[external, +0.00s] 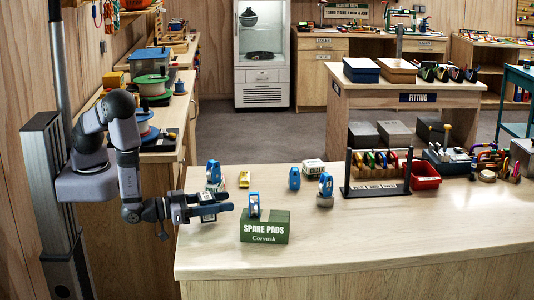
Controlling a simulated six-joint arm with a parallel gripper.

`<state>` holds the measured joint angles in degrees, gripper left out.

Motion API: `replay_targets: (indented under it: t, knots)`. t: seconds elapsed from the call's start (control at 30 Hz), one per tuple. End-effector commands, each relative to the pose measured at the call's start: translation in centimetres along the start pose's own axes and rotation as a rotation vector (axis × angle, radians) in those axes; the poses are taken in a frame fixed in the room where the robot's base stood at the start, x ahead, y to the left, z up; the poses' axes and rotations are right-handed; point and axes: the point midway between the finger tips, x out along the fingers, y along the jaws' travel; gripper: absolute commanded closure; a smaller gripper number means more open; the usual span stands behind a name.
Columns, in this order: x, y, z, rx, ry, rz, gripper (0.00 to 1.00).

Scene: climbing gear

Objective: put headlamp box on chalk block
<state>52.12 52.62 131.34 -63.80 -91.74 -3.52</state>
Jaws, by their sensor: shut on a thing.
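My gripper (217,207) is at the left end of the near counter, above its surface, pointing right. It is shut on a small box (208,217) with pale and dark faces. The fingers hide much of this box; it looks like the headlamp box, but its print is too small to read. The chalk block (313,167), a small white block marked CHALK, sits farther back on the counter, to the right of my gripper.
A green SPARE PADS box (264,228) with a blue device (254,204) stands just right of my gripper. Other blue devices (294,178) and a yellow item (244,179) stand behind. A dark rack (376,189) and red bin (424,175) are to the right. The front right counter is clear.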

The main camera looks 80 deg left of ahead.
Motion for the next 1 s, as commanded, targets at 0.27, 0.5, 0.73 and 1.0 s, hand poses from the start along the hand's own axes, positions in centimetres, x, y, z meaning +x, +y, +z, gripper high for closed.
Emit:
replay_targets:
  t: [0.27,0.5,0.73,1.0]
  knots:
    - [0.0,0.0,1.8,0.0,0.0,0.0,0.8]
    - [0.0,0.0,1.9,-0.002,0.001,0.0,0.8]
    - [0.0,0.0,2.5,-0.001,0.001,0.0,0.8]
    - [0.0,0.0,2.3,-0.001,0.0,0.0,0.36]
